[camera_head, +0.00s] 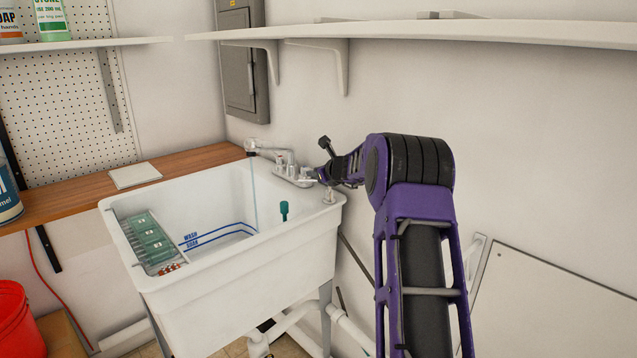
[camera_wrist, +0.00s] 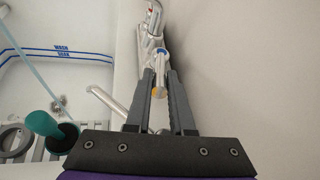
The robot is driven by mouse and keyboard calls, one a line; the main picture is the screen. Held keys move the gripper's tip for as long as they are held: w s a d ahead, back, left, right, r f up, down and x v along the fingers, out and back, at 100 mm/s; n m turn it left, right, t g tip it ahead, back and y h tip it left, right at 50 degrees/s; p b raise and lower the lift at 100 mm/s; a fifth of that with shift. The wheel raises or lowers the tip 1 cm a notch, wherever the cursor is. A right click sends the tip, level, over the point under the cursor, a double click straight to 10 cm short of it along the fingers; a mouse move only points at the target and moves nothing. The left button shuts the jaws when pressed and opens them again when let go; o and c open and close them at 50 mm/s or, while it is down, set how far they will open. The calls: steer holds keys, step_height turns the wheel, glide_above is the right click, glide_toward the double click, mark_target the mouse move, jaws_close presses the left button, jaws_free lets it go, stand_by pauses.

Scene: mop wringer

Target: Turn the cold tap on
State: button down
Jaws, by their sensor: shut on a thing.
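The faucet (camera_head: 291,171) stands on the back right rim of the white utility sink (camera_head: 240,275). A thin bluish stream of water (camera_head: 255,190) falls from its spout into the basin; the stream also crosses the upper left of the wrist view (camera_wrist: 30,62). My gripper (camera_head: 321,177) is at the faucet's right end. In the wrist view, my gripper's (camera_wrist: 160,76) two dark fingers close around the blue-marked cold tap handle (camera_wrist: 160,53). The fingers partly hide the handle. A red-marked handle (camera_wrist: 152,11) is farther up, apart from my gripper.
A green-handled tool (camera_head: 284,210) stands in the basin near the right wall, and a rack with green pieces (camera_head: 150,240) is at left. A shelf (camera_head: 430,33) hangs above. A wooden counter (camera_head: 75,195) lies behind. The wall is close on the right.

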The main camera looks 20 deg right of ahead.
steer(key=shift+a+r, duration=0.1)
stand_by(0.3)
steer(key=c, duration=0.8)
jaws_free()
